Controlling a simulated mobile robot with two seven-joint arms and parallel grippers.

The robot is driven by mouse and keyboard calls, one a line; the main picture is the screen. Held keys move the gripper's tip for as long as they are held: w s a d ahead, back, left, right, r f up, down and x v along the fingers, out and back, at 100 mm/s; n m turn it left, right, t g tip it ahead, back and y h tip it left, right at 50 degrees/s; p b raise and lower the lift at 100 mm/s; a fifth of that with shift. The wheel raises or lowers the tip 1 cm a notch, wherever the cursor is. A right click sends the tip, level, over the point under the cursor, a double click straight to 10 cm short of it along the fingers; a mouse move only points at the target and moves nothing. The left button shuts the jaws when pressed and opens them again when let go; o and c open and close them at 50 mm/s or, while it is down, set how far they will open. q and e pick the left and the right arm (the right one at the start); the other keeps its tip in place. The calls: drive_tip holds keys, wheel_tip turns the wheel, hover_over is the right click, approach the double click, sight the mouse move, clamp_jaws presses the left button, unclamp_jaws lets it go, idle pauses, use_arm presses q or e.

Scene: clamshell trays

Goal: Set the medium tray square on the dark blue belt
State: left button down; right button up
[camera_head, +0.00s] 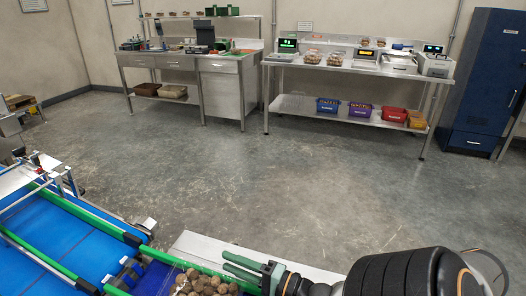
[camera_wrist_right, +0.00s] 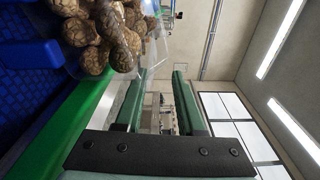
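A clear plastic tray filled with brown, round, mushroom-like pieces (camera_head: 205,286) is at the bottom of the head view, cut off by the frame edge. It lies at the dark blue belt (camera_head: 152,279); how square it sits cannot be told. Its size against other trays cannot be told either. My right gripper (camera_head: 240,269) is just right of the tray, its two green fingers parted and pointing at it. In the right wrist view the gripper (camera_wrist_right: 158,105) shows a clear gap between its fingers, and the tray's clear edge (camera_wrist_right: 152,57) is close to one fingertip. My left gripper is out of view.
A bright blue belt (camera_head: 62,234) with green rails (camera_head: 80,215) runs at the lower left. A pale metal surface (camera_head: 200,246) lies behind the tray. Workbenches (camera_head: 215,82) and a blue cabinet (camera_head: 488,75) stand along the far wall, with open floor between.

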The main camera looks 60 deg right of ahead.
drive_tip(key=s, duration=0.3)
drive_tip(key=s+d, duration=0.1)
drive_tip(key=s, duration=0.2)
drive_tip(key=s+p, duration=0.1)
drive_tip(key=s, duration=0.1)
drive_tip(key=shift+s+d, duration=0.3)
drive_tip(key=shift+s, duration=0.1)
drive_tip(key=shift+w, duration=0.1)
